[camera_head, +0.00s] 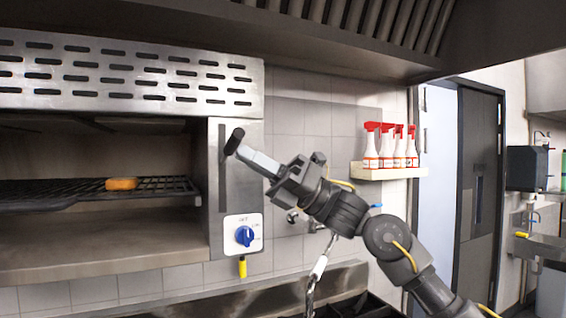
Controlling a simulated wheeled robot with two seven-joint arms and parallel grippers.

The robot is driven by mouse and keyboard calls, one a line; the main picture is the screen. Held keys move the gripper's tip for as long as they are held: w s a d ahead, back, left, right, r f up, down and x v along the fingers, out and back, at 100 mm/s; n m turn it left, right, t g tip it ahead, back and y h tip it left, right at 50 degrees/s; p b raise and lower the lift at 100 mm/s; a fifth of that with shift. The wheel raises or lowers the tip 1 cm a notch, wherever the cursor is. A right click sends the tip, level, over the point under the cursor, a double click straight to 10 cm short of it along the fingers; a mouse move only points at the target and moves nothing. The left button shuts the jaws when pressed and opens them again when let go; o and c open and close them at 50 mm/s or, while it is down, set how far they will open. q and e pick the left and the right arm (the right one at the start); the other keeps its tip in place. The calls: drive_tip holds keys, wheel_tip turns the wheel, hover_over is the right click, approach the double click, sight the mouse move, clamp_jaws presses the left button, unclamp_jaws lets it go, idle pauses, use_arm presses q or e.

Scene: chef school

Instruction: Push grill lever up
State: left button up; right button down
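The grill (130,75) is a steel open-fronted unit at the left, with a slotted top panel. Its black lever (234,141) is by a dark vertical slot in the right front panel, toward the upper part of that slot. My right gripper (256,160) comes in from the lower right, with its pale fingers pointing at the lever. The fingertips overlap or meet the black handle; I cannot tell whether they touch or grip it. The finger gap is not visible from this side. My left gripper is not in view.
A grill rack (60,193) holds an orange-brown food piece (121,184). A blue knob (244,236) is below the lever slot. A wall shelf (388,173) with several red-topped spray bottles is right of my gripper. An extractor hood (330,45) hangs overhead.

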drive_tip(key=shift+d+r+m, duration=0.1)
drive_tip(key=shift+r+m, duration=0.2)
drive_tip(key=shift+w, duration=0.1)
drive_tip(key=s+a+f+b+v, duration=0.1)
drive_tip(key=f+b+v, duration=0.1)
drive_tip(key=b+v, duration=0.6)
drive_tip(key=shift+f+v, duration=0.3)
drive_tip(key=shift+v, duration=2.15)
drive_tip(key=shift+s+a, duration=0.15)
